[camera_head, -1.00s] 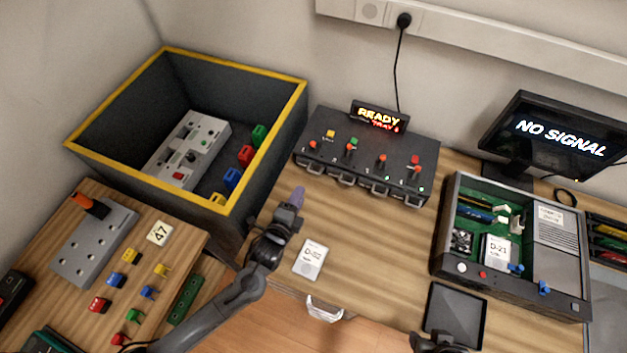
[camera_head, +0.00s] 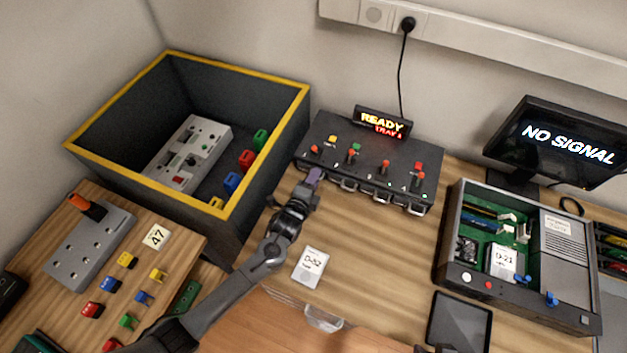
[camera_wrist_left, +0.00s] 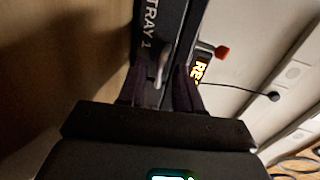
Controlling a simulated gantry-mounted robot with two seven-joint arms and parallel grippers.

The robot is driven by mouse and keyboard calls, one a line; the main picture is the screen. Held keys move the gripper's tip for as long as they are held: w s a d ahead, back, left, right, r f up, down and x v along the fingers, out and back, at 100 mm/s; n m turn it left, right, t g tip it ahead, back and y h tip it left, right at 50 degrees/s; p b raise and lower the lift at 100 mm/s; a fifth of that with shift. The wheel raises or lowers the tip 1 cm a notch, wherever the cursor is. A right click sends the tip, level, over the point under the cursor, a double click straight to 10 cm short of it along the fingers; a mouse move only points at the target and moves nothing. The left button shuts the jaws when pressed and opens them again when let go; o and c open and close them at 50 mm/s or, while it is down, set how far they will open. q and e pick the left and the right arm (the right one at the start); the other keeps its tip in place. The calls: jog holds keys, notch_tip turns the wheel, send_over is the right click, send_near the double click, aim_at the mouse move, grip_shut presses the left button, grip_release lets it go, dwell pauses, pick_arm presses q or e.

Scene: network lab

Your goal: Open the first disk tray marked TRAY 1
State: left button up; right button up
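The dark disk unit (camera_head: 372,165) stands on the wooden desk, with a row of trays and metal handles along its front. Its sign (camera_head: 383,123) reads READY and a red TRAY line. My left gripper (camera_head: 313,177) is at the unit's left end, at the first tray's front, partly hiding it. In the left wrist view the TRAY 1 label (camera_wrist_left: 152,28) shows on the dark front. The metal handle (camera_wrist_left: 161,68) lies between my two fingers, which stand apart; I cannot tell whether either touches it. Of my right gripper only a dark sliver shows at the bottom edge.
A yellow-rimmed dark bin (camera_head: 240,182) stands left of the unit, close to my left arm. A white D-52 drive (camera_head: 311,267) lies on the desk. An open case (camera_head: 520,260) and a black pad (camera_head: 459,322) are at right.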

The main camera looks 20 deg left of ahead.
pick_arm(q)
grip_shut()
dwell(1.4)
